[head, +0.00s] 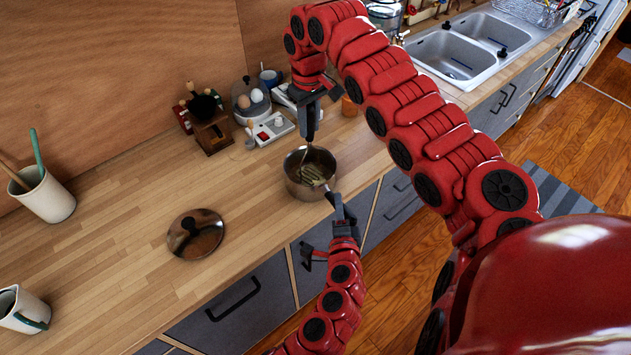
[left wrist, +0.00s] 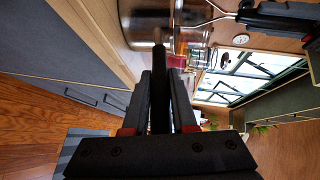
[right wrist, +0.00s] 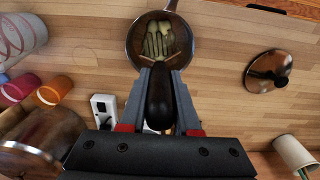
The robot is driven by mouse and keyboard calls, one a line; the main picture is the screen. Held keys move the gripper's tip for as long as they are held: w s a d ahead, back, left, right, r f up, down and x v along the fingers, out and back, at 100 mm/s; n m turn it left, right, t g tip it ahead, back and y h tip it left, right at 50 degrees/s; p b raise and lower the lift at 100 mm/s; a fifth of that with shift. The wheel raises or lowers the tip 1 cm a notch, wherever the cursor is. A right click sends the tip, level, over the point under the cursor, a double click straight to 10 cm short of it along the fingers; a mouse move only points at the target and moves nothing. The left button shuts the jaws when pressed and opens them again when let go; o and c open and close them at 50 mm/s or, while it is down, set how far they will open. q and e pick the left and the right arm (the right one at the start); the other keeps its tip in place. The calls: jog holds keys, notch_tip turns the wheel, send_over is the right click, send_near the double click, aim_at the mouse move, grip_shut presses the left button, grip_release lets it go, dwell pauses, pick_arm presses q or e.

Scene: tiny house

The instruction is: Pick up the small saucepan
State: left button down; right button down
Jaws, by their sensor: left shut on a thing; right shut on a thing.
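The small saucepan (head: 299,188) is metal and upright at the counter's front edge; I cannot tell whether it touches the counter. It also shows in the left wrist view (left wrist: 140,22) and the right wrist view (right wrist: 184,22). My left gripper (head: 341,208) is shut on its handle (left wrist: 159,60), which points toward the front. My right gripper (head: 308,97) is above the pan, shut on the dark handle (right wrist: 159,100) of a metal wire utensil. The utensil's lower end reaches into the pan, where pale yellowish strips show.
A round lid with a dark knob (head: 194,234) lies on the counter (head: 130,215) left of the pan. A utensil crock (head: 50,197) is at far left. The counter's middle is clear.

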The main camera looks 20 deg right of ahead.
aim_at(309, 135)
pick_arm(q)
jog(key=shift+r, duration=0.15)
pick_arm(e)
jog(key=shift+r, duration=0.15)
